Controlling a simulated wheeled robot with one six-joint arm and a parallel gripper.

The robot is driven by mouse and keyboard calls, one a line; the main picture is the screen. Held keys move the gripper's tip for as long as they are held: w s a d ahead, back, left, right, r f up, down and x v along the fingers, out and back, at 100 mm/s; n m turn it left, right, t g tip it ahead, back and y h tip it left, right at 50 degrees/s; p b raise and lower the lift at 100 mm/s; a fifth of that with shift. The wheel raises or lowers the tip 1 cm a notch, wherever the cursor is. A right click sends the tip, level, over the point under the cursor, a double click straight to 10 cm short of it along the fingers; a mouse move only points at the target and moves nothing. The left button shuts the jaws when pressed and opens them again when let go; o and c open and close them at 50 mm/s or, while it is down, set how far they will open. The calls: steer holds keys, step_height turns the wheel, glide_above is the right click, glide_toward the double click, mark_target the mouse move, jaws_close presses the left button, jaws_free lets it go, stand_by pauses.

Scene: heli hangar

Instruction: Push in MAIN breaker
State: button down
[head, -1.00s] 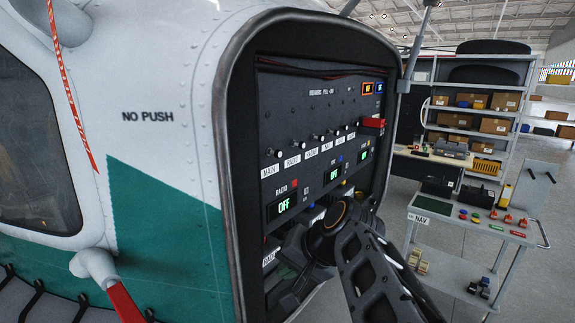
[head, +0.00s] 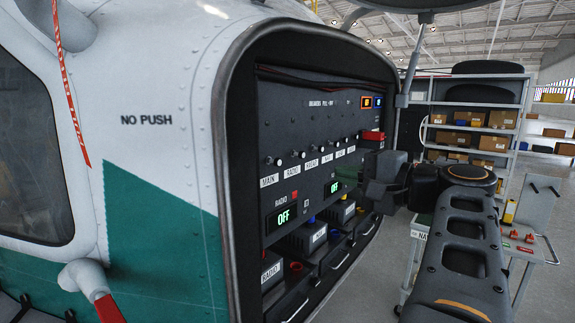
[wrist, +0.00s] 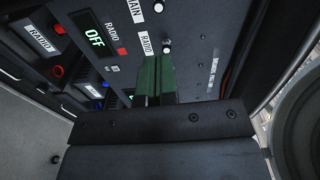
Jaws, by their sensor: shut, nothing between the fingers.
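I cannot tell whether the tips touch the panel. In the head view my gripper is right of MAIN, its tips unclear.
The panel (head: 300,120) is recessed in a thick dark door frame (head: 232,110). Several other breakers continue to the right. A green OFF display (head: 282,217) and drawer-like units sit below. A tool cart (head: 530,240) and shelves stand at the right.

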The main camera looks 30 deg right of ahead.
mark_target(279, 162)
steer(key=p+x, duration=0.4)
steer(key=x, duration=0.9)
steer(key=shift+w+p, duration=0.3)
steer(key=shift+p, duration=0.05)
steer(key=shift+w+a, duration=0.15)
steer(key=shift+w, duration=0.05)
steer(key=shift+w+a+f+b, duration=0.25)
steer(key=shift+w+b, duration=0.3)
steer(key=shift+b, duration=0.15)
steer(key=shift+w+a+r, duration=0.15)
steer(key=shift+w, duration=0.15)
steer(key=shift+s+r, duration=0.1)
